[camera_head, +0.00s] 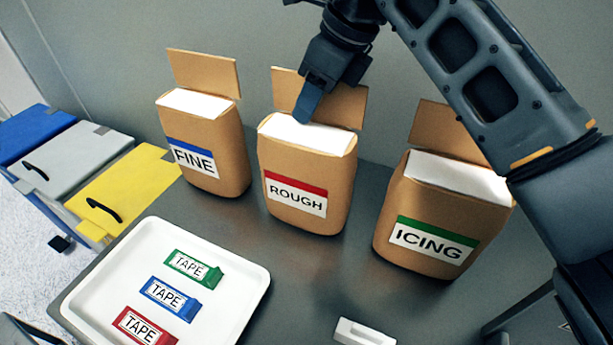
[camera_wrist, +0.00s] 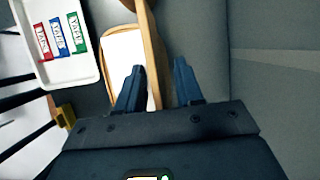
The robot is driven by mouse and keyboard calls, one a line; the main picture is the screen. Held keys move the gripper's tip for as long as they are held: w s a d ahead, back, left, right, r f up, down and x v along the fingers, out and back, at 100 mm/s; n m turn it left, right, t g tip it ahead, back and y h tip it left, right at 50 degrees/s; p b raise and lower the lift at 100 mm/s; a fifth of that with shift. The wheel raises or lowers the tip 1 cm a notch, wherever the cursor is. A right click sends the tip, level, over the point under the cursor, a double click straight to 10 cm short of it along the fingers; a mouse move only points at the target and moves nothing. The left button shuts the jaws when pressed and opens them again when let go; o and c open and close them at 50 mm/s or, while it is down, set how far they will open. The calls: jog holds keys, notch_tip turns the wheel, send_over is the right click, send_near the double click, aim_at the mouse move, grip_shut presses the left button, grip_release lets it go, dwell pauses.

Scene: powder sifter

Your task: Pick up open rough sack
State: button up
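The rough sack (camera_head: 308,195) is a brown, upright bag with a red-striped ROUGH label. It stands in the middle of the row, with its top open, white contents showing and a brown flap raised at the back. My gripper (camera_head: 308,104) is over its top, with one blue finger in front of the flap; the other finger is hidden there. In the wrist view, my gripper (camera_wrist: 159,78) is open, one finger on each side of the sack's upright flap (camera_wrist: 150,50). The left finger is close to the flap, and a gap shows at the right finger.
The FINE sack (camera_head: 212,150) stands to the left and the ICING sack (camera_head: 440,222) to the right. A white tray (camera_head: 235,315) holds green, blue and red tape boxes. A small white block (camera_head: 362,333) lies at the front. A wall rises behind the sacks.

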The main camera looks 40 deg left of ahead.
grip_shut()
dwell(1.3)
jog(key=shift+r, duration=0.1)
